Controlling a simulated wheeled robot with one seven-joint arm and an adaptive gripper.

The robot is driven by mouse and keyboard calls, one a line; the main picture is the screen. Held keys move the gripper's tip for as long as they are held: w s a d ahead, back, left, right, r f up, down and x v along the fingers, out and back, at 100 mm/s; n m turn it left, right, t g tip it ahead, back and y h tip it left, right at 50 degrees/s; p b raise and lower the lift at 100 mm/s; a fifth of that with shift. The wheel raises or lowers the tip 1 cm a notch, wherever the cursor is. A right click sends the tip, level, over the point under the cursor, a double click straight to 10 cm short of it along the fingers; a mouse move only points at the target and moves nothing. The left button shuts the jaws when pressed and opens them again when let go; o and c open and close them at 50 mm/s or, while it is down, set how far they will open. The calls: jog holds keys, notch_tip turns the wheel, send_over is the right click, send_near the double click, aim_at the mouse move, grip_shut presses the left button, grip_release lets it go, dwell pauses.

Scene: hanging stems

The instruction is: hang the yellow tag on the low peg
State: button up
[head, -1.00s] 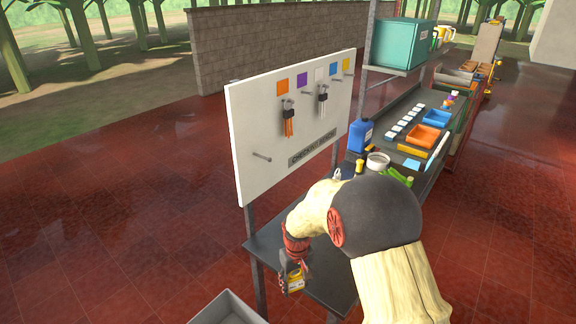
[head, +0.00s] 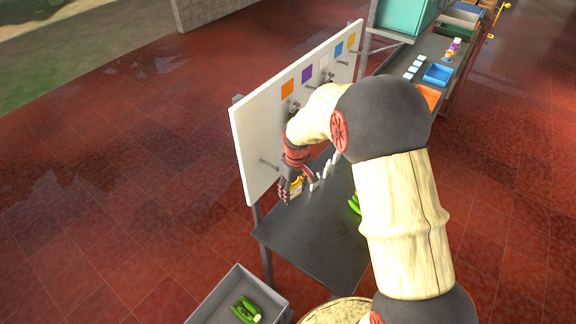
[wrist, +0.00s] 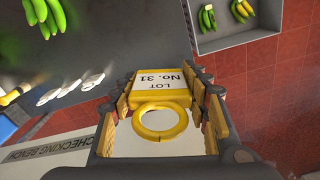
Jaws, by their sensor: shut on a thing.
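The yellow tag (head: 296,187) is in my gripper (head: 290,190), in front of the lower part of the white board. In the wrist view the tag (wrist: 160,84) shows a white face reading "LOT No. 31" and a yellow ring (wrist: 160,122). My gripper's fingers (wrist: 163,92) are shut on it from both sides. The low peg (head: 268,163) sticks out of the board's lower left, a little left of and above the tag, apart from it in the picture. The low peg is not clear in the wrist view.
The white board (head: 250,130) carries coloured squares and upper pegs, partly hidden by my arm. A dark bench (head: 310,235) lies below it, with green bananas (head: 354,203) and white pieces. A grey crate (head: 215,300) holding green fruit stands on the near side.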

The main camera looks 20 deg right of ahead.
jog(key=w+a, duration=0.5)
jog(key=w, duration=0.3)
jog(key=shift+w+a+f, duration=0.15)
jog(key=shift+w+f, duration=0.15)
jog(key=shift+w, duration=0.05)
dwell(1.1)
dwell(0.7)
jog(key=o, duration=0.9)
jog(key=shift+o, duration=0.2)
jog(key=r, duration=1.2)
jog(key=shift+s, duration=0.3)
